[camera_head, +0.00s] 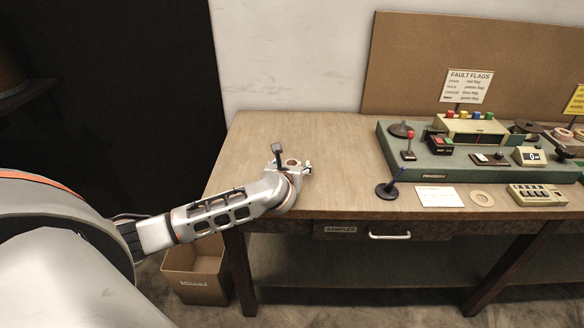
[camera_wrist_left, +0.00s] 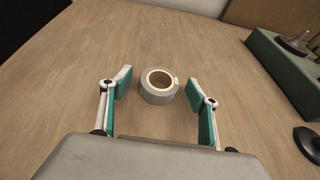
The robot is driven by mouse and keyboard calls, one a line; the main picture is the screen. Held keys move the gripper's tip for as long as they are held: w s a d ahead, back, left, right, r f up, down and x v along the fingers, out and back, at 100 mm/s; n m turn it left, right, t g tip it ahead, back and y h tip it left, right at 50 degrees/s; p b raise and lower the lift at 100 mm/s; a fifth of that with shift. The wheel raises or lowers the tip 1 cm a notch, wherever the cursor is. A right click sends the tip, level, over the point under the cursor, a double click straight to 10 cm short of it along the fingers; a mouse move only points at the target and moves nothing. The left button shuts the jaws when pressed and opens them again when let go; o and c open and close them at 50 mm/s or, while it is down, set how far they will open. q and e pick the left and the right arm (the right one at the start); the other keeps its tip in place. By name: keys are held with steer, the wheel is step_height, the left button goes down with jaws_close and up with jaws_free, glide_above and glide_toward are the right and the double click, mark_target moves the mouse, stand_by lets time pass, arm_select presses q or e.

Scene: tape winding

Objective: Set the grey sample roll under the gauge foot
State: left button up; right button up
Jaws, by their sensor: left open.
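The grey roll (camera_wrist_left: 160,88) lies flat on the wooden table, its open core facing up. In the left wrist view it sits between and just beyond the fingertips of my left gripper (camera_wrist_left: 158,93). The fingers are open, with a gap on each side of the roll. In the head view my left gripper (camera_head: 294,170) is low over the left part of the table, and the roll (camera_head: 292,162) is partly hidden behind it. I cannot make out a gauge foot for certain in either view. My right gripper is not in view.
A green machine base (camera_head: 430,158) with boxes and knobs stands at the right. In front are a blue-handled lever on a dark base (camera_head: 388,190), a white card (camera_head: 439,197), a tan ring (camera_head: 482,198) and a keypad box (camera_head: 538,195). The table between roll and base is clear.

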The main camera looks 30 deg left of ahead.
arm_select(q)
steer(key=shift+x, duration=1.05)
steer(key=c, duration=1.1)
